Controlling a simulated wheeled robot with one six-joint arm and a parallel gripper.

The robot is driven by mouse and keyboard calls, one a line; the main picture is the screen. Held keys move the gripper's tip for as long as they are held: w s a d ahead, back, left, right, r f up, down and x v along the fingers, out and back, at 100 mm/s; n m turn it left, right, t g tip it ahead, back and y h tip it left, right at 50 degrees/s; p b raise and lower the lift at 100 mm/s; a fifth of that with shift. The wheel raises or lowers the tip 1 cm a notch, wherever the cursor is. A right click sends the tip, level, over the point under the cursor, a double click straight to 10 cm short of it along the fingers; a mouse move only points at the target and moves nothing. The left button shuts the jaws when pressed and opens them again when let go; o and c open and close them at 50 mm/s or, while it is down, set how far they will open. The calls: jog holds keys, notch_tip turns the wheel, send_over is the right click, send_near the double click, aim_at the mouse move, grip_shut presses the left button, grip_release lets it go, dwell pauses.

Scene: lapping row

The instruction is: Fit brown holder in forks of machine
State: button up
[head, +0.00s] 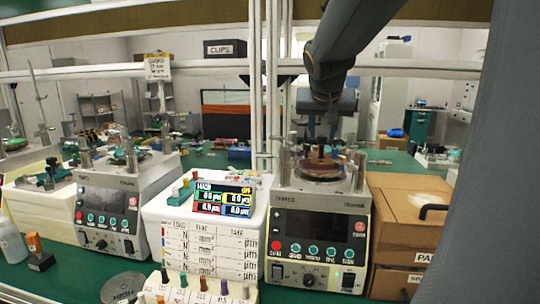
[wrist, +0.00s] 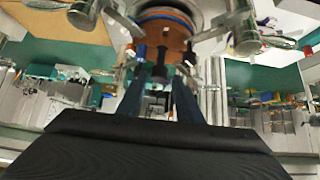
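The brown holder (head: 322,163) sits on the round plate on top of the machine marked THREE (head: 318,228), between its upright metal posts. It also shows as a brown cylinder (wrist: 166,38) in the wrist view, with metal fork arms (wrist: 244,30) on either side. My gripper (head: 322,132) is above the machine, pointing down over the holder. In the wrist view its two dark fingers (wrist: 164,62) stand apart, with a visible gap between them, close to the holder. Whether either fingertip touches the holder is hidden. The exact seating of the holder against the forks is unclear.
A second machine (head: 125,205) stands at the left. Between the machines is a white unit with a lit display (head: 222,198). Cardboard boxes (head: 405,225) stand close on the right. A rack of coloured pegs (head: 200,290) and a round metal disc (head: 123,287) are in front.

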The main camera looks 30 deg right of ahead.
aim_at(322, 137)
jog(key=shift+p+x, duration=0.5)
jog(key=shift+x, duration=2)
grip_shut()
